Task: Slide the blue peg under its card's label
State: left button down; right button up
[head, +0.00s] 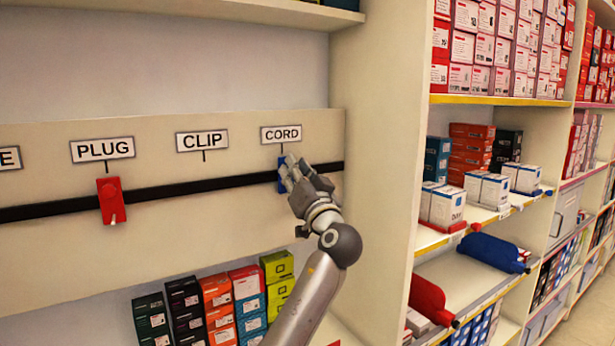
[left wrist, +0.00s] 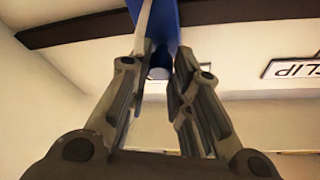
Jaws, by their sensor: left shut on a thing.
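The blue peg (head: 281,186) sits on the black rail (head: 170,190), below the CORD label (head: 281,134). The gripper hides much of it in the head view. My left gripper (head: 290,177) is shut on the blue peg. In the left wrist view the blue peg (left wrist: 163,35) shows between the fingers, with the dark rail behind. The CLIP label (head: 202,140) hangs left of CORD, with no peg under it. The PLUG label (head: 103,149) has a red peg (head: 111,201) under it. My right gripper is not in view.
The rail is bare between the red peg and the blue peg. A white cabinet side panel (head: 383,150) stands close to the right of CORD. Several coloured boxes (head: 217,303) stand below the board. Stocked shelves (head: 500,200) fill the right side.

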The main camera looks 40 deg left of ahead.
pick_arm(q)
jog(key=shift+s, duration=0.1)
jog(key=c, duration=1.3)
grip_release()
jog(key=v, duration=1.2)
